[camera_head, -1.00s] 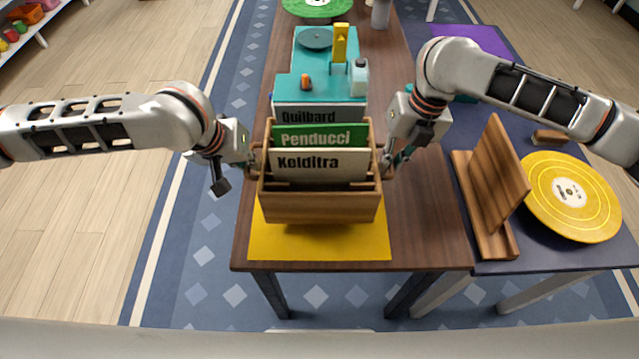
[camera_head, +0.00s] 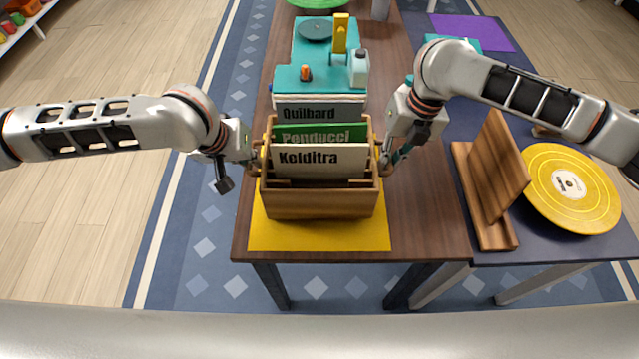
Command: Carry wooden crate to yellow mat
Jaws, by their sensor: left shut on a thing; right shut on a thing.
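The wooden crate (camera_head: 318,204) holds several upright sleeves, among them a white one marked Kelditra (camera_head: 322,160) and a green one marked Penducci (camera_head: 345,132). The crate is over the yellow mat (camera_head: 320,236), whose front and side edges show around it. I cannot tell for sure whether its base touches the mat. My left gripper (camera_head: 257,161) is shut on the crate's left side at a handle. My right gripper (camera_head: 384,162) is shut on its right side. The fingertips are partly hidden by the crate.
A teal machine (camera_head: 312,50) with a yellow lever stands behind the crate on the wooden table (camera_head: 418,225). On the right table are a wooden stand (camera_head: 495,180), a yellow disc (camera_head: 570,190) and a purple mat (camera_head: 472,32).

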